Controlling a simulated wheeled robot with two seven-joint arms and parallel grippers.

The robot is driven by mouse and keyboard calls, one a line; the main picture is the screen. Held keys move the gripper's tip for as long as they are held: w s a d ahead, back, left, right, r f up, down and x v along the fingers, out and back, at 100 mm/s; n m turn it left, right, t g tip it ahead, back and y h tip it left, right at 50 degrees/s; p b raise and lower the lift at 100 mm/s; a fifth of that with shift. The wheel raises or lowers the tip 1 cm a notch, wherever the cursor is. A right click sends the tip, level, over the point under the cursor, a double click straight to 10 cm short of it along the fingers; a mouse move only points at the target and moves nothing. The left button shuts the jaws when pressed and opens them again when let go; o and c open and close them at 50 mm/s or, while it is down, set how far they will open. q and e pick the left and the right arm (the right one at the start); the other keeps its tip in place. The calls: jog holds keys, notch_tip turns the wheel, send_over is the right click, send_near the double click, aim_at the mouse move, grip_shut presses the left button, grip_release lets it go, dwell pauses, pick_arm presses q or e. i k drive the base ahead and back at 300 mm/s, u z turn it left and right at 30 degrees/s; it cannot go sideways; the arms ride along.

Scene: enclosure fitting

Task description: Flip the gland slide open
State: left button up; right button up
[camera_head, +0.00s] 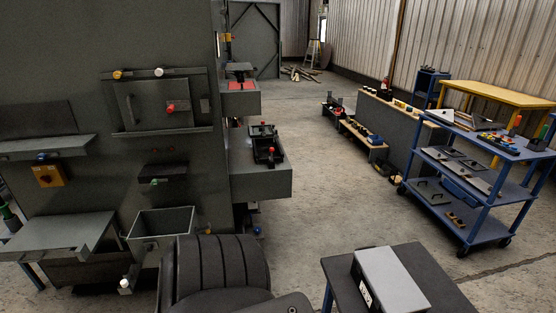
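A tall grey enclosure (60,40) fills the left side. Its face carries a framed panel (150,105) with a red knob (171,108), and yellow and white knobs on its top edge. Below is a small dark ledge (163,171) with a green knob (154,182). A grey shelf (45,148) with a blue knob sits at the left, above a yellow box with a red button (48,176). I cannot tell which part is the gland slide, or whether it is open. Neither of my grippers is in view.
An open grey bin (160,222) and a grey table (50,232) stand low by the enclosure. A side shelf (262,182) juts right. A dark table (440,290) holds a grey box (390,280). A blue cart (480,200) stands right. The middle floor is clear.

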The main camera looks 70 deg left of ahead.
aim_at(149, 246)
jog(key=u, duration=5.45)
jog(key=i, duration=1.35)
jog(key=z, duration=1.55)
